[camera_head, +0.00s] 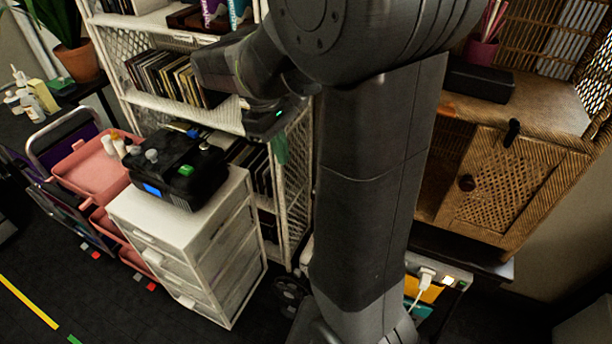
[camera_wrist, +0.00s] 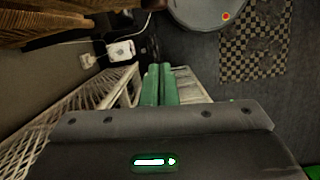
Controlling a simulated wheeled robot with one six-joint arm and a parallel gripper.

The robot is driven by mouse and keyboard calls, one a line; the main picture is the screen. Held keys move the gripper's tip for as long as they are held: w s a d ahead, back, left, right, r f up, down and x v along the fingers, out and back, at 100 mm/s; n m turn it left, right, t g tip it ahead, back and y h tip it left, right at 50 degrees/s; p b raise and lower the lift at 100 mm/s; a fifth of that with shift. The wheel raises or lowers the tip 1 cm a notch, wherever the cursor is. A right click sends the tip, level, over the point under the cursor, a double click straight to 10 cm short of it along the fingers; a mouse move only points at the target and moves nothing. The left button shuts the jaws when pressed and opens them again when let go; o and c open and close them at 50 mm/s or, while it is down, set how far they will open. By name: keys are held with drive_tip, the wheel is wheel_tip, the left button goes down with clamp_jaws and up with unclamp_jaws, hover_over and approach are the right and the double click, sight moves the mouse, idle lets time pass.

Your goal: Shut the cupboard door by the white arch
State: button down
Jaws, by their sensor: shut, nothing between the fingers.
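A brown wicker cupboard (camera_head: 545,100) stands at the right in the head view. Its lattice door (camera_head: 505,190) has a dark round knob and a black piece at its top edge. The door seems to stand ajar, with woven inner wall showing to its left; my arm hides part of that side. No white arch can be made out. My gripper (camera_head: 281,148) is shut and empty, with green fingers, beside the white wicker shelf and well left of the door. In the wrist view its fingers (camera_wrist: 160,84) point away from the camera. Brown wicker shows at top left there.
The white wicker shelf (camera_head: 225,118) with books is close to my gripper. A white drawer unit (camera_head: 185,225) carries a black device (camera_head: 178,172). A pink trolley (camera_head: 95,165) stands at left. A plugged-in cable (camera_head: 427,277) is below the cupboard. A checkered mat (camera_wrist: 255,45) lies on the floor.

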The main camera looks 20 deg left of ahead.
drive_tip(key=d+f+p, duration=0.1)
drive_tip(key=d+f, duration=0.4)
drive_tip(key=f, duration=0.1)
drive_tip(key=shift+s+d, duration=0.2)
drive_tip(key=shift+s, duration=0.2)
